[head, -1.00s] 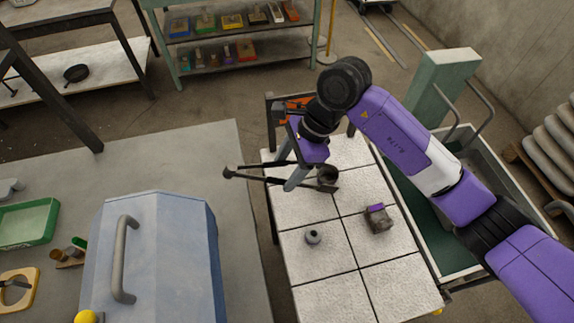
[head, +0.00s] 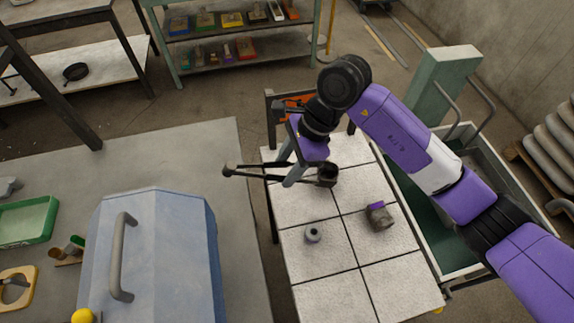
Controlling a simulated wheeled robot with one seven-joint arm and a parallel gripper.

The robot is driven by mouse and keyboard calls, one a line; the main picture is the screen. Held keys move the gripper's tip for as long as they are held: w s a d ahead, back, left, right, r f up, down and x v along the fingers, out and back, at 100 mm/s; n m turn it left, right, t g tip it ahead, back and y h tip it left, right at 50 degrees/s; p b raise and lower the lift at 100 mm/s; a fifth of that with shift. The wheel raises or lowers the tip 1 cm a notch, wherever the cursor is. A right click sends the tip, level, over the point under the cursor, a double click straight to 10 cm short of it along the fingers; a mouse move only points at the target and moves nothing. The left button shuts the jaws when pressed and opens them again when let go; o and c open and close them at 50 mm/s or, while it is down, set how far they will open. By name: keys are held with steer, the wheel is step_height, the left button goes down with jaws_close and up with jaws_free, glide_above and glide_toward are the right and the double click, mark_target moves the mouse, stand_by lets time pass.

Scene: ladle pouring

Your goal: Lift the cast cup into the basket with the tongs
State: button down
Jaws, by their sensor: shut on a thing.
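My gripper (head: 296,165) is above the back left of the tiled table and is shut on the dark tongs (head: 255,175). The tong handles stick out to the left, past the table's edge. At the tongs' right end is a small dark cup-like thing (head: 328,174), seemingly the cast cup. I cannot tell whether the tong jaws grip it or whether it touches the tiles. To the right of the table is an open tank (head: 425,262) with a green inside. Bent grey handles (head: 484,112), perhaps the basket's, rise from its far part; my arm hides some of it.
On the tiled table (head: 335,296) stand a small grey ring-topped piece (head: 313,234) and a grey block with a purple top (head: 380,216). A blue-grey box with a handle (head: 160,250) stands on the left bench. The table's front tiles are clear.

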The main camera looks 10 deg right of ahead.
step_height(320, 180, up, 12)
steer(key=p, duration=0.5)
steer(key=shift+d, duration=0.1)
stand_by(0.4)
